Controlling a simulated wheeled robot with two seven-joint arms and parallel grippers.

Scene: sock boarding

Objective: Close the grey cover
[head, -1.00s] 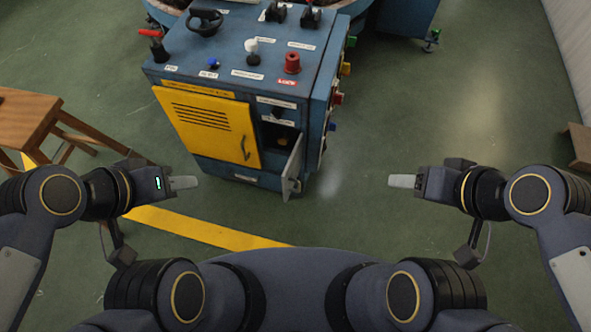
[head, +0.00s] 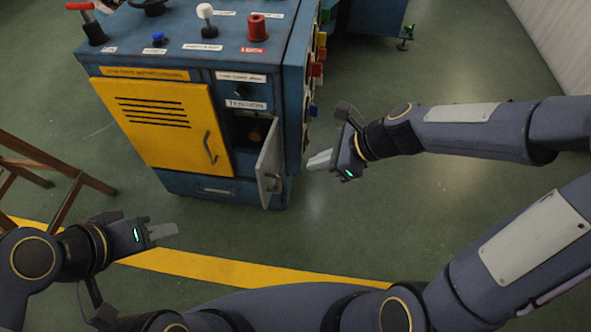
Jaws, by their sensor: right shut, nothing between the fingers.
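The grey cover (head: 270,165) is a small hinged door on the front right of the blue machine (head: 185,183). It stands open, swung out toward me, with a small handle on it. The dark compartment (head: 244,130) beside it shows a round brownish part inside. My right gripper (head: 320,161) is to the right of the cover, apart from it in the picture, with its fingers together and empty, pointing left. My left gripper (head: 163,232) is low on the left, in front of the machine and away from the cover. Its fingers look together, but their gap is not clear.
A closed yellow door (head: 155,125) with a handle is left of the compartment. Knobs and levers, including a red knob (head: 257,27), stand on the machine's top. A wooden stool (head: 50,165) is at the left. Green floor is clear at the right.

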